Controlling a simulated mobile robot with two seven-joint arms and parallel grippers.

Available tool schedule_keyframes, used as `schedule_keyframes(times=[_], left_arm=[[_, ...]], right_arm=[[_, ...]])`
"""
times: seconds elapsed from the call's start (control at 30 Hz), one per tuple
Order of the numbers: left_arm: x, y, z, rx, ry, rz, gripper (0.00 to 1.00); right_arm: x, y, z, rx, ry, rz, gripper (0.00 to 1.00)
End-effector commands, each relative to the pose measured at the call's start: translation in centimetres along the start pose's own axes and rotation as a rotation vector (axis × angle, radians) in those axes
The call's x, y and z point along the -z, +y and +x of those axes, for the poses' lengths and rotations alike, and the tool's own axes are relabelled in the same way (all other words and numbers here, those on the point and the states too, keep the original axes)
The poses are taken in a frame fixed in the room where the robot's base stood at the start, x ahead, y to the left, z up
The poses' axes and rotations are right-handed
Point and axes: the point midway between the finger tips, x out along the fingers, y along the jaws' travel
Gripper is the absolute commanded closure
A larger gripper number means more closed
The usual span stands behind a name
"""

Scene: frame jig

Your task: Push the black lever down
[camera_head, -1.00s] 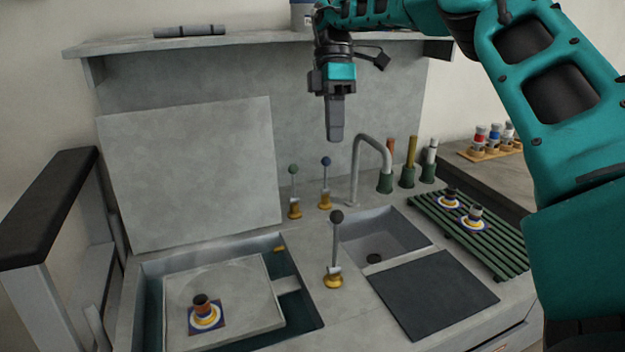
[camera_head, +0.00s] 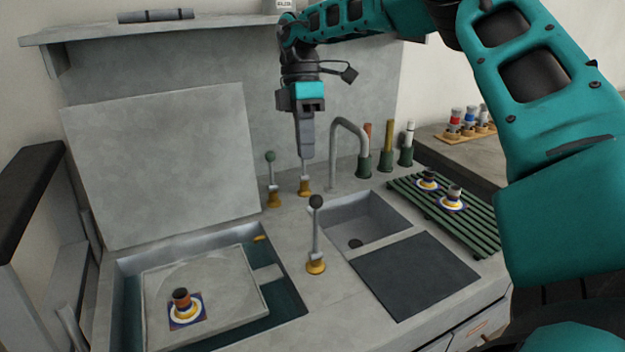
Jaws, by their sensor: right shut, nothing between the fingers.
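The black lever (camera_head: 316,233) stands upright on a yellow base on the counter, between the left basin and the small sink. It has a dark round knob on a thin grey stem. My right gripper (camera_head: 306,156) is shut and empty, pointing down behind and above the black lever, apart from it in the picture. Its fingers cover the top of a second lever (camera_head: 304,183), whose knob is hidden. A lever with a green knob (camera_head: 271,180) stands just left of that one. My left gripper is not in view.
A curved faucet (camera_head: 335,150) stands right of my gripper, by the sink (camera_head: 362,222). Green holders with upright handles (camera_head: 387,150) and a green slatted rack (camera_head: 465,222) are further right. A dark board (camera_head: 415,274) lies in front. A shelf (camera_head: 100,32) runs above.

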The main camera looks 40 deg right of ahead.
Motion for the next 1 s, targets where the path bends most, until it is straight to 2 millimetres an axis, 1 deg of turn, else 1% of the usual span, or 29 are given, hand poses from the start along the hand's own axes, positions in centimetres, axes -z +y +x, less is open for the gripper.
schedule_keyframes(times=[0.03,0.17,0.2,0.4,0.53,0.7,1.0], left_arm=[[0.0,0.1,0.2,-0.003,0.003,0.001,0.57],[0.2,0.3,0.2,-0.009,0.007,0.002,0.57],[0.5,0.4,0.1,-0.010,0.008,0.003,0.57],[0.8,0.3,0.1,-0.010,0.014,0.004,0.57],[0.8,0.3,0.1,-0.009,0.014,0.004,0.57],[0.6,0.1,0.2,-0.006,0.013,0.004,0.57],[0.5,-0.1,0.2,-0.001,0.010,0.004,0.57]], right_arm=[[0.0,-0.1,1.4,0.006,0.002,-0.002,1.00],[0.0,-0.1,4.3,0.005,0.002,-0.001,1.00],[0.0,-0.6,4.0,0.001,0.003,-0.002,1.00],[0.1,-2.4,4.8,0.001,0.002,-0.002,1.00],[0.2,-3.1,5.2,0.001,0.002,-0.001,1.00],[0.2,-3.5,5.5,-0.001,0.001,-0.001,1.00],[0.2,-3.5,5.5,0.000,0.000,0.000,1.00]])
